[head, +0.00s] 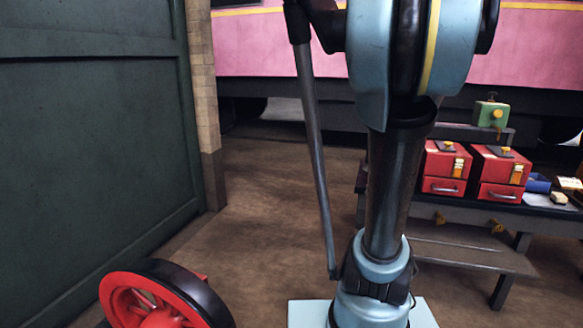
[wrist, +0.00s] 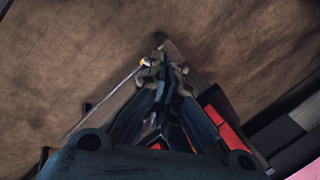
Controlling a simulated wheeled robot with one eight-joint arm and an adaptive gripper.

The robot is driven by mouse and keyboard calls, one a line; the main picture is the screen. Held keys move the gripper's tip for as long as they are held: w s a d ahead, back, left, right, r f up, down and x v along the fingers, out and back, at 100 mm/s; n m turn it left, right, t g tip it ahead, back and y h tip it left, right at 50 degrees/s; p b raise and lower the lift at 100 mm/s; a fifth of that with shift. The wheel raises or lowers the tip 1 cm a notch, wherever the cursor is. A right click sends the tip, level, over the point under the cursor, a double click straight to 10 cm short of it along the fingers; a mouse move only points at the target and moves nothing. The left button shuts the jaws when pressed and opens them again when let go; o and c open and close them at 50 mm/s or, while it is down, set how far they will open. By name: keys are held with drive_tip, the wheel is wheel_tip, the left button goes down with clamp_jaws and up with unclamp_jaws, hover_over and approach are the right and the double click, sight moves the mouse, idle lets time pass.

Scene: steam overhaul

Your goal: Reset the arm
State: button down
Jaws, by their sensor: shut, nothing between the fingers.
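My gripper (wrist: 164,78) shows in the wrist view with its dark fingers closed together and nothing visible between them. It hangs over brown floor, with part of a bench and red shapes behind it at the lower right. In the head view my blue and black arm stands upright in the middle, and the gripper itself is not seen there.
A dark bench (head: 455,214) at right carries two red boxes (head: 446,170) (head: 499,174), a blue cup (head: 538,184) and a green item (head: 491,113). A pink carriage (head: 265,45) stands behind. Floor between is clear.

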drive_tip(key=s+a+f+n+g, duration=0.1)
drive_tip(key=s+a+f+n, duration=0.2)
drive_tip(key=s+n, duration=0.4)
drive_tip(key=s+a+f+n+g, duration=0.1)
drive_tip(key=s+a+f+n, duration=0.3)
drive_tip(key=s, duration=0.6)
drive_tip(key=a+n, duration=0.2)
drive_tip(key=n, duration=0.1)
drive_tip(key=shift+s+f+h, duration=0.15)
drive_tip(key=shift+f+h, duration=0.05)
drive_tip(key=shift+h, duration=0.2)
drive_tip(key=shift+w+f, duration=0.2)
drive_tip(key=shift+w, duration=0.2)
